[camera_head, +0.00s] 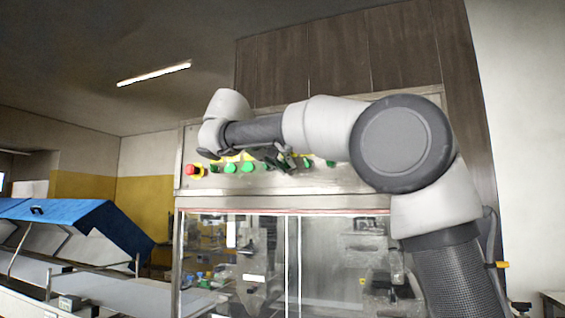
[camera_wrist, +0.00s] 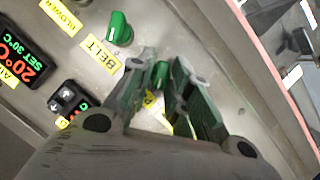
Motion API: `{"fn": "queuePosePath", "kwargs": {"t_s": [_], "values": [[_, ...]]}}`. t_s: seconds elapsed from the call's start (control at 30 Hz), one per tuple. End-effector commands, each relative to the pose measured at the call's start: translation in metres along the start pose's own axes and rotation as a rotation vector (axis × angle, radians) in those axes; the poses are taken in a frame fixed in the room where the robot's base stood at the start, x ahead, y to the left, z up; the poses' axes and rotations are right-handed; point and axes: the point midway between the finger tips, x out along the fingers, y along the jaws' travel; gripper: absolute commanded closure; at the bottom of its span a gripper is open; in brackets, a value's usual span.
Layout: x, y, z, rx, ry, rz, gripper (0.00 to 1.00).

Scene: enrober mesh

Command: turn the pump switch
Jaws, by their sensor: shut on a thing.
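A steel control panel (camera_head: 350,180) carries a row of green knobs. In the wrist view my gripper (camera_wrist: 163,68) is over the panel, its two fingers on either side of a green knob (camera_wrist: 159,76) and shut on it. The fingers hide most of this knob and part of the yellow label (camera_wrist: 152,118) below it, so I cannot read its name. In the head view my gripper (camera_head: 283,160) is at the panel and hides the held knob.
Another green knob (camera_wrist: 120,29) stands close by, near the yellow BELT label (camera_wrist: 101,56). A BLOWER label and a lit temperature display (camera_wrist: 22,62) are to the left. A red button (camera_head: 191,170) is at the panel's left end. Glass doors lie below the panel.

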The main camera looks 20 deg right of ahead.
Motion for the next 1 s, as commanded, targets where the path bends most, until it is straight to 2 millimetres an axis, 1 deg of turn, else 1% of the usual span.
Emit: {"fn": "queuePosePath", "kwargs": {"t_s": [0.2,0.23,0.3,0.57,0.67,0.77,0.87,1.0], "values": [[0.000,-0.001,0.000,0.000,0.000,0.000,1.00],[0.000,-0.001,0.000,0.000,0.000,0.000,0.77],[0.000,-0.001,0.000,0.000,0.000,-0.001,0.68],[0.000,0.000,0.000,0.001,0.000,-0.001,0.68],[-0.004,-0.001,0.000,0.001,0.001,-0.002,0.68],[-0.017,-0.001,-0.001,0.001,0.002,-0.003,0.68],[-0.037,-0.002,0.000,0.001,0.003,-0.005,0.68],[-0.070,-0.002,0.000,0.001,0.002,-0.005,0.68]]}}
